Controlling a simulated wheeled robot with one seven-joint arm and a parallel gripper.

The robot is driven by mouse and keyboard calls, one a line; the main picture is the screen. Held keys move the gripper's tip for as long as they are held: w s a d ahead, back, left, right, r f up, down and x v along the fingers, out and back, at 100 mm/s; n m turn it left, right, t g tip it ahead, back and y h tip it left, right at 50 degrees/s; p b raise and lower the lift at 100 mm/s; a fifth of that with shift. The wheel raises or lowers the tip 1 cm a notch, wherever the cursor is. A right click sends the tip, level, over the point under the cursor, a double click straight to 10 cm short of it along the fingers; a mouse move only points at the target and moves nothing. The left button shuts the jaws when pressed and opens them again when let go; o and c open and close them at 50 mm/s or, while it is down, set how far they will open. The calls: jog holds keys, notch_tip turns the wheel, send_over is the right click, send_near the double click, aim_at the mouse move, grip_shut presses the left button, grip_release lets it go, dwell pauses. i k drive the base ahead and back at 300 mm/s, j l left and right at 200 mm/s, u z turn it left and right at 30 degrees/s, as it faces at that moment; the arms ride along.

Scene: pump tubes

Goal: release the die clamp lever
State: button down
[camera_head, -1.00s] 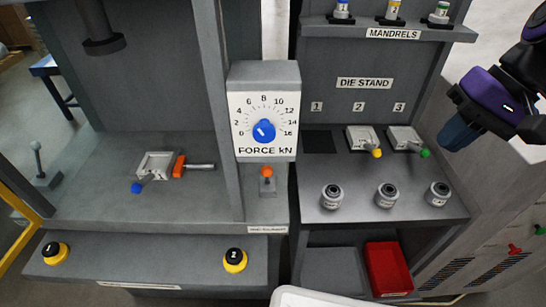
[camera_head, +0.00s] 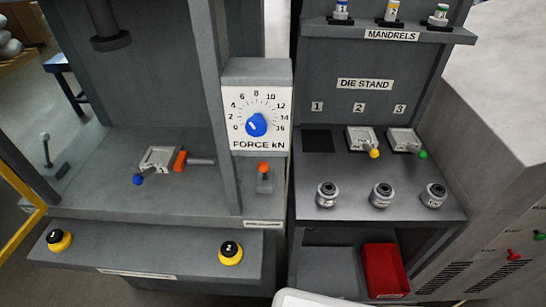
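On the press bed at left lies a grey die (camera_head: 158,159) with a blue-knobbed handle (camera_head: 138,179). An orange clamp block (camera_head: 180,161) with a grey rod stands against or very near its right side; I cannot tell if they touch. A lever with an orange knob (camera_head: 263,169) stands roughly upright on a small plate at the bed's right front, below the force dial. A grey-knobbed lever (camera_head: 45,138) stands at the far left. No readable label says which is the die clamp lever. My gripper is out of view.
The force dial box (camera_head: 256,105) with its blue knob overhangs the orange-knobbed lever. A front ledge carries two yellow-and-black buttons (camera_head: 59,240) (camera_head: 230,253). The die stand (camera_head: 330,175) at right holds two dies and several round grey parts. A red bin (camera_head: 384,270) is below.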

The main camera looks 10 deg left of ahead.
aim_at(264, 167)
jog(key=l+u, duration=0.1)
jog(key=l, duration=0.3)
jog(key=k+l+u, duration=0.1)
jog(key=l, duration=0.25)
jog(key=k+l+u, duration=0.1)
jog(key=l, duration=0.3)
jog(key=k+l+u, duration=0.15)
jog(key=l, duration=0.2)
jog(key=k+l+u, duration=0.1)
jog(key=l, duration=0.25)
